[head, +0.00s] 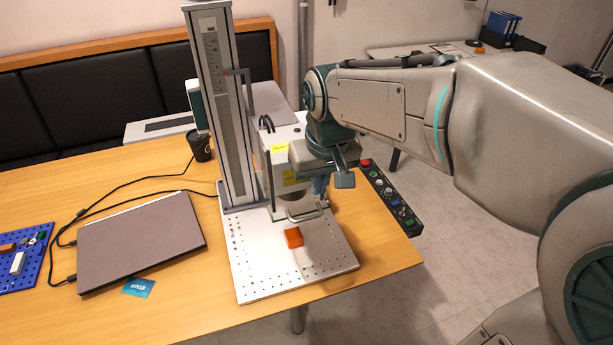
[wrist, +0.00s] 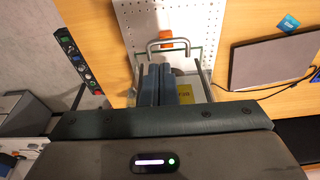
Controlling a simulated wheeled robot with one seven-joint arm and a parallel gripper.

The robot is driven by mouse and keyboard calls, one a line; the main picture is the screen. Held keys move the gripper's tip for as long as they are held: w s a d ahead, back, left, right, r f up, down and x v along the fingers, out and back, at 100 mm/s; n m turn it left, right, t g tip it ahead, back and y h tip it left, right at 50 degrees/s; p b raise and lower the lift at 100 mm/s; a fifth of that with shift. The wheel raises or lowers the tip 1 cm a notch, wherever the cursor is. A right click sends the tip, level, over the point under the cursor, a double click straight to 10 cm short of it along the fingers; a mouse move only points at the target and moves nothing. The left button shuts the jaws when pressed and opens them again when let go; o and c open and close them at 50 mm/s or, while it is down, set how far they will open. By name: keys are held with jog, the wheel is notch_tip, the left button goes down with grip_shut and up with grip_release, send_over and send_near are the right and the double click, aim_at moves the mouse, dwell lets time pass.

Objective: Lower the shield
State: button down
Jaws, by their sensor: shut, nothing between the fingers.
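The laser marker's shield (head: 270,212) is a clear, green-edged guard under the marking head, above the perforated base plate. Its grey U-shaped handle (head: 303,217) faces the front; in the wrist view the handle (wrist: 152,43) lies just beyond my fingertips. My gripper (head: 320,190) points down beside the head, close behind the handle. Its two blue-grey fingers (wrist: 153,68) are together with nothing between them. I cannot tell whether they touch the shield or handle. Part of the shield is hidden behind my wrist and fingers.
An orange block (head: 293,237) sits on the base plate (head: 265,275) in front of the shield. The marker's tall column (head: 222,110) rises to the left. A button panel (head: 390,197) lies at the table's right edge. A closed laptop (head: 140,240) lies left.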

aim_at(309, 217)
jog(key=w+f, duration=0.1)
jog(key=f, duration=0.2)
jog(key=a+f, duration=0.1)
jog(key=f, duration=0.2)
jog(key=w+f+p, duration=0.1)
jog(key=f, duration=0.2)
jog(key=shift+w+a+f, duration=0.25)
jog(key=shift+w+a, duration=0.05)
jog(key=shift+a, duration=0.05)
jog(key=shift+f, duration=0.1)
notch_tip(309, 217, down, 18)
jog(key=b, duration=1.4)
jog(key=shift+s+f+b, duration=0.15)
jog(key=shift+s+b, duration=0.05)
jog(key=shift+b, duration=0.1)
jog(key=shift+d, duration=0.1)
